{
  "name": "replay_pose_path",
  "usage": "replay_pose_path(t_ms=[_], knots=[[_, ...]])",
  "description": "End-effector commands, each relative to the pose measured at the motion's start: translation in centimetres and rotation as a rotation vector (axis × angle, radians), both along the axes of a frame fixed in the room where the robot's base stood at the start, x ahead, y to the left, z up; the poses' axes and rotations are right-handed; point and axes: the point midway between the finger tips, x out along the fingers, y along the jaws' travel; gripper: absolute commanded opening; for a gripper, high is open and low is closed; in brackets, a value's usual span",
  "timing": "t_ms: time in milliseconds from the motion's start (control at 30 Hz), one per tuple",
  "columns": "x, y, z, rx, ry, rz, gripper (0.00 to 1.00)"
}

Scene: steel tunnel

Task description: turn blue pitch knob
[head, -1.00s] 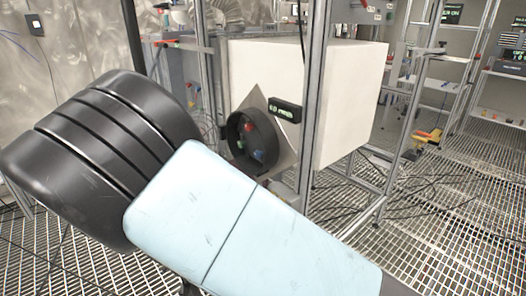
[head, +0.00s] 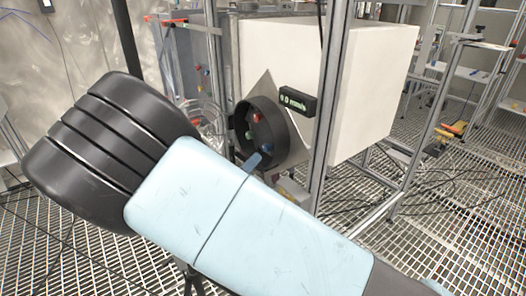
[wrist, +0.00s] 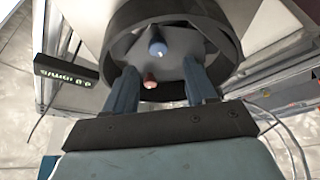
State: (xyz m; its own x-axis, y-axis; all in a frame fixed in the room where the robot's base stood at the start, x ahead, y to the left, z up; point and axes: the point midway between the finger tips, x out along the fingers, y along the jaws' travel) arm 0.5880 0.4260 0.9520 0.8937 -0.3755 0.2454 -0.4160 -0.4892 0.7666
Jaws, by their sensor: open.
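The blue knob (wrist: 158,47) sits inside a dark round housing (wrist: 112,42), between and slightly beyond my fingertips in the wrist view. A red knob (wrist: 150,79) lies nearer, between my fingers. My gripper (wrist: 159,65) is open, with one slate-blue finger on each side and nothing held. The fingertips reach into the housing's mouth. In the head view, the housing (head: 276,124) shows a red knob (head: 258,118) and a green knob (head: 249,135). A slate-blue finger (head: 252,161) shows at its lower edge.
A small display (head: 293,101) with green digits sits beside the housing, on a white box (head: 368,85). A metal frame post (head: 331,110) stands in front of the box. Cables lie on the grated floor (head: 470,210). Shelves stand at the right.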

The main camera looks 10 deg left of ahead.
Motion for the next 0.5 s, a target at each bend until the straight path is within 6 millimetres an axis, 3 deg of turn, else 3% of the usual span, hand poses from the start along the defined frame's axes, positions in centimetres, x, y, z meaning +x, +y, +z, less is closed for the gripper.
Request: replay_pose_path(t_ms=[300, 500], knots=[[4.6, -2.1, 1.2, 0.000, -0.001, -0.005, 0.56], [5.8, -2.6, 1.6, 0.000, -0.001, -0.003, 0.56]])
